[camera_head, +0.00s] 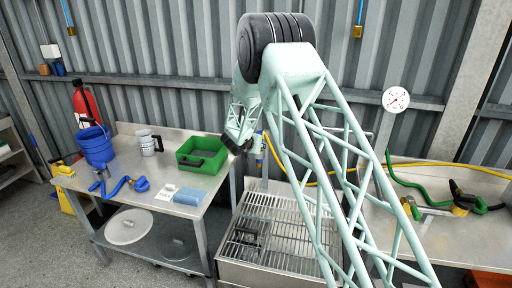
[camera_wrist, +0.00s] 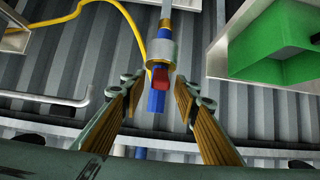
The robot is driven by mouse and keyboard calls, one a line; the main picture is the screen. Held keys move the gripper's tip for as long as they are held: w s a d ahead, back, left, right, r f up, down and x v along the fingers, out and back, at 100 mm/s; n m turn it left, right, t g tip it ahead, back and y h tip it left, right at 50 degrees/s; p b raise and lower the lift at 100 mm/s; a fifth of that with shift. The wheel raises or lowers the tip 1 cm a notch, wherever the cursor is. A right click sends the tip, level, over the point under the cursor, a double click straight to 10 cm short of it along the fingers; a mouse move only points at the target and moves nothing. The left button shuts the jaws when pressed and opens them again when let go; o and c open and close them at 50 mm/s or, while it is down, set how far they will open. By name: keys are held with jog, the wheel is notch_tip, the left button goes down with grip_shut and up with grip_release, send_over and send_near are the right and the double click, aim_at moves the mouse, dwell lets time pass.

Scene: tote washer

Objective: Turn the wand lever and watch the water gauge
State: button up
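The water gauge (camera_head: 395,99) is a round white dial with a red needle on the corrugated wall, right of my arm; its reading is too small to tell. In the wrist view, a grey round fitting (camera_wrist: 162,52) carries a blue lever (camera_wrist: 157,101) with a red part (camera_wrist: 161,78). I cannot tell for certain that this is the wand lever. My gripper (camera_wrist: 157,84) is open, with one finger on each side of the lever and visible gaps between. In the head view my gripper (camera_head: 238,142) is near the wall, above the sink, and small.
A slatted steel sink (camera_head: 265,238) stands below. The left table holds a green bin (camera_head: 203,153), a blue bucket (camera_head: 96,146), a mug (camera_head: 147,143) and a blue tool (camera_head: 122,185). A yellow hose (camera_head: 300,181) runs along the wall. A green hose (camera_head: 400,182) lies right.

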jog(key=v, duration=1)
jog(key=shift+s+r, duration=0.25)
jog(key=shift+s, duration=0.1)
jog(key=shift+a, duration=0.1)
dwell(0.9)
